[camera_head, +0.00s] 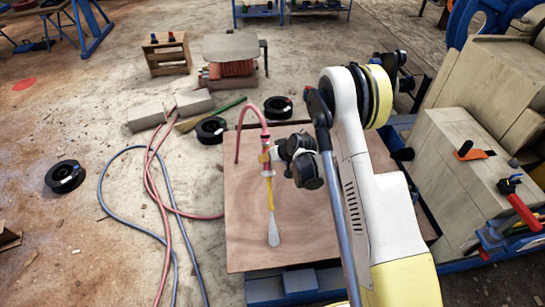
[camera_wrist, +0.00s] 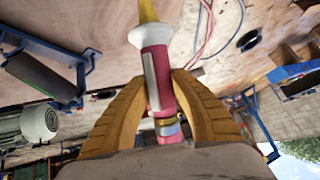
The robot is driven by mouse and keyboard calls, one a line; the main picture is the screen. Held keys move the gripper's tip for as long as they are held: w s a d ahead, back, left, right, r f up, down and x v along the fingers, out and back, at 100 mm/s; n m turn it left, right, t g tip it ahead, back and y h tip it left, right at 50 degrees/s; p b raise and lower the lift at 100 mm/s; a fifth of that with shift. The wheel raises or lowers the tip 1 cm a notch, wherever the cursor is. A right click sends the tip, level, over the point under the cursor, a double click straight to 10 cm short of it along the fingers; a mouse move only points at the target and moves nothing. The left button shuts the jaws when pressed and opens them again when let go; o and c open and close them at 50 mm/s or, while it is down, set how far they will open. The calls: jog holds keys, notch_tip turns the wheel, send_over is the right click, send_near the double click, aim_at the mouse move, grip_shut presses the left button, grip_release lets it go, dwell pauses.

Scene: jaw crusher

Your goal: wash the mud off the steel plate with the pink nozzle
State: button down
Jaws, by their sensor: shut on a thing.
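The pink nozzle (camera_head: 267,168) is upright, yellow tip down, in my gripper (camera_head: 272,154). Its pink body, white collar and yellow tip also show in the wrist view (camera_wrist: 156,65), between both tan fingers. A large flat brown plate (camera_head: 310,220) lies below it, taken as the muddy steel plate; its brown surface hides any bare steel. A pale, elongated shape (camera_head: 274,236) shows below the yellow tip; I cannot tell whether it is water spray or a cleaned patch. A pink hose (camera_head: 252,108) arches from the nozzle's top.
Red and blue hoses (camera_head: 152,190) loop over the floor left of the plate. Black reels (camera_head: 210,130) and grey blocks (camera_head: 147,116) lie behind it. A beige machine (camera_head: 460,165) with red-handled tools stands right. Open floor lies far left.

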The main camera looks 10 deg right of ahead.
jog(key=shift+a, duration=3.6)
jog(key=w, duration=1)
jog(key=shift+w+d, duration=0.15)
jog(key=shift+d, duration=0.05)
